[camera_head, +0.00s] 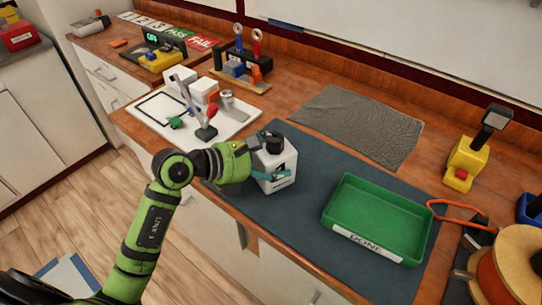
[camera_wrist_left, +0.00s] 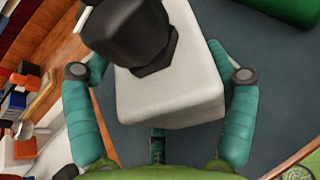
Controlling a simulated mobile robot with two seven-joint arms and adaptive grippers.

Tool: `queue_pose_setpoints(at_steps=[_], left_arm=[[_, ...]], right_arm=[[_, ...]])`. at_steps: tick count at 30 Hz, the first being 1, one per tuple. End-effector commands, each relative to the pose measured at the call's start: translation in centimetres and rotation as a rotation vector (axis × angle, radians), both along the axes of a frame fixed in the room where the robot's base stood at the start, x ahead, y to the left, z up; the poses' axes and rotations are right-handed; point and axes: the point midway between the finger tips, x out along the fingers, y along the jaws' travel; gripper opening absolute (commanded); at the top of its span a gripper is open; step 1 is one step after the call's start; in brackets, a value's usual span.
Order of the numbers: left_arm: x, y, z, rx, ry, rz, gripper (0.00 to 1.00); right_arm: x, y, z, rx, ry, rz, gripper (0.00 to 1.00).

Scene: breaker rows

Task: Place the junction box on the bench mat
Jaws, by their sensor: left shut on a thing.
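The junction box (camera_head: 274,169) is a white block with a black round fitting on top. It is upright over the left part of the dark blue-grey bench mat (camera_head: 307,190). My left gripper (camera_head: 262,159) is shut on the box. In the left wrist view, teal fingers stand on either side of the white box (camera_wrist_left: 170,95), with the mat (camera_wrist_left: 270,60) behind. I cannot tell whether the box touches the mat or hangs just above it. My right gripper is not in view.
A green tray (camera_head: 350,241) labelled DONE lies on the right part of the mat. A grey cloth (camera_head: 358,123) lies behind. A white board (camera_head: 235,122) with several parts is on the left. A yellow tool (camera_head: 465,160) stands at the right.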

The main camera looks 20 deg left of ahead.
Motion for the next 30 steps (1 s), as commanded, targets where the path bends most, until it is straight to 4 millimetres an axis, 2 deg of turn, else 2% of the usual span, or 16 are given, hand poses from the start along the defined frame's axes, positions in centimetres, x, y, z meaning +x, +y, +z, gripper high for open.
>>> queue_pose_setpoints(at_steps=[8,9,10,23,26,30], left_arm=[[0.0,0.0,-0.1,-0.002,-0.004,0.001,0.31],[0.0,0.0,-0.3,0.0,0.0,0.0,0.88],[0.0,0.0,-0.2,0.0,0.0,0.0,1.0],[0.0,0.0,0.2,-0.001,0.0,0.0,1.0],[-0.6,0.7,0.3,0.001,0.0,0.002,1.0],[-2.5,2.4,1.1,0.006,0.0,0.001,1.0]], right_arm=[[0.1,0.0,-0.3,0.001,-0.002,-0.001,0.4],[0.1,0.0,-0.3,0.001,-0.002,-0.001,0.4],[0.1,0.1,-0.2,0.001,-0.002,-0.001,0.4],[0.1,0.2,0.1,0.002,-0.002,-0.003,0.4],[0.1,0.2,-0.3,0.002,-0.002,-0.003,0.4],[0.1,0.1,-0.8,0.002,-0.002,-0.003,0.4]])
